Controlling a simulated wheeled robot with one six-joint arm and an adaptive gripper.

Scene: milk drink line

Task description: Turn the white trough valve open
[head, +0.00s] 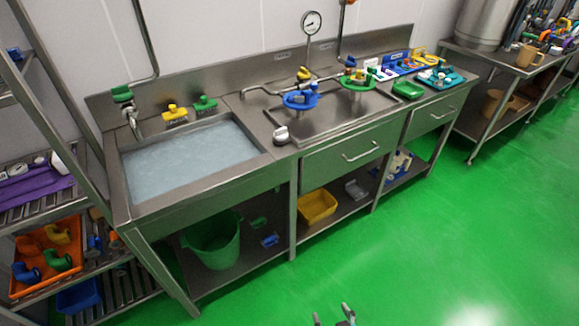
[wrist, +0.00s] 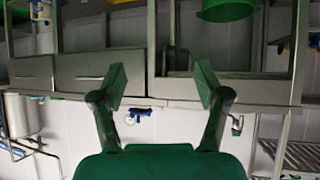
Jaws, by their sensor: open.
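The white trough valve (head: 281,134) sits on the steel counter at the right front corner of the water-filled trough (head: 262,146) in the head view. Its white handle stands on top of a pale body; I cannot tell from here how far it is turned. My gripper (head: 333,317) shows only by its fingertips at the bottom edge of the head view, low over the green floor and well apart from the valve. In the wrist view my gripper (wrist: 163,82) has its two fingers spread wide with nothing between them. I cannot surely make out the valve in the wrist view.
Yellow (head: 175,114) and green (head: 205,104) valves stand behind the trough. Blue (head: 300,98) and green (head: 357,80) round handles are over the sink basin. A green bucket (head: 213,243) and yellow bin (head: 317,206) sit below. The floor (head: 430,240) in front is clear.

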